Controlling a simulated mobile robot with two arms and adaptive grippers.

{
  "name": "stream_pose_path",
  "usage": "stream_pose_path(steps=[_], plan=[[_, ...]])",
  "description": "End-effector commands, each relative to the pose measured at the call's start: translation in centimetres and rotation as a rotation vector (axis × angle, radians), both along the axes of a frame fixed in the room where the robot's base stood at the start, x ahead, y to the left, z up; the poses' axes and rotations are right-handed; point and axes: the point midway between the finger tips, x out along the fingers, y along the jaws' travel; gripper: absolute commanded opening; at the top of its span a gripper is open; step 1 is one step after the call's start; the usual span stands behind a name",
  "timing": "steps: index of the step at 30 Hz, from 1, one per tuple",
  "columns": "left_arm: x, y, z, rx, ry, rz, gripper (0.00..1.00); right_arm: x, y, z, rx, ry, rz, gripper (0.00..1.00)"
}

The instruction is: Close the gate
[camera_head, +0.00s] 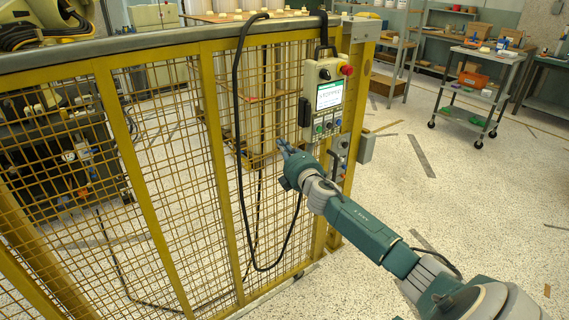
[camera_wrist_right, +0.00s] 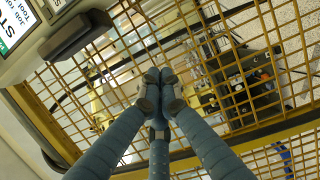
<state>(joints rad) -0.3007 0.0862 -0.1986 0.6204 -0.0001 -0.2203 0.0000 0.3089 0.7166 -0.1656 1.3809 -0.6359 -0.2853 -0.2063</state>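The gate (camera_head: 215,150) is a yellow-framed mesh panel that fills the left half of the head view. It also shows in the wrist view (camera_wrist_right: 240,40). Its right end is by a yellow post (camera_head: 357,110) with a grey box (camera_head: 366,148); I cannot tell whether a gap is left there. My right gripper (camera_head: 281,147) is in front of the mesh, just left of and below the control pendant. In the wrist view its fingertips (camera_wrist_right: 159,88) are together with nothing visible between them. Whether they touch the mesh is unclear. My left gripper is out of view.
A control pendant (camera_head: 329,88) with a screen and red button hangs at the gate's right end, with a black cable (camera_head: 238,130) looping down the mesh. A wheeled cart (camera_head: 480,85) and shelves stand at the back right. The floor right of the post is clear.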

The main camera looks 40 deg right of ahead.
Motion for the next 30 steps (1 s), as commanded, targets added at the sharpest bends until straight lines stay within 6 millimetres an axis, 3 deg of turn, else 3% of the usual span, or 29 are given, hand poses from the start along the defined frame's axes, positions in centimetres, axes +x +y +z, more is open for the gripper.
stream_pose_path(steps=[5, 15, 26, 28, 30], plan=[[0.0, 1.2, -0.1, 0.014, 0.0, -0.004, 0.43, -2.6, 0.6, -0.2, -0.002, 0.003, -0.001, 0.0], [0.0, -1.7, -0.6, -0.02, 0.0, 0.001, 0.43, -7.7, 2.1, -0.1, -0.002, 0.002, 0.0, 0.0], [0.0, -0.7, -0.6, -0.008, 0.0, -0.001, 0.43, -8.6, 2.4, -0.1, 0.001, 0.002, -0.002, 0.0], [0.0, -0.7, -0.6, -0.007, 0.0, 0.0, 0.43, -8.7, 2.2, -1.0, 0.014, 0.014, -0.006, 0.0], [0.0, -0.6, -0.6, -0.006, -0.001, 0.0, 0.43, -8.9, 1.8, -3.3, 0.048, 0.042, -0.018, 0.0]])
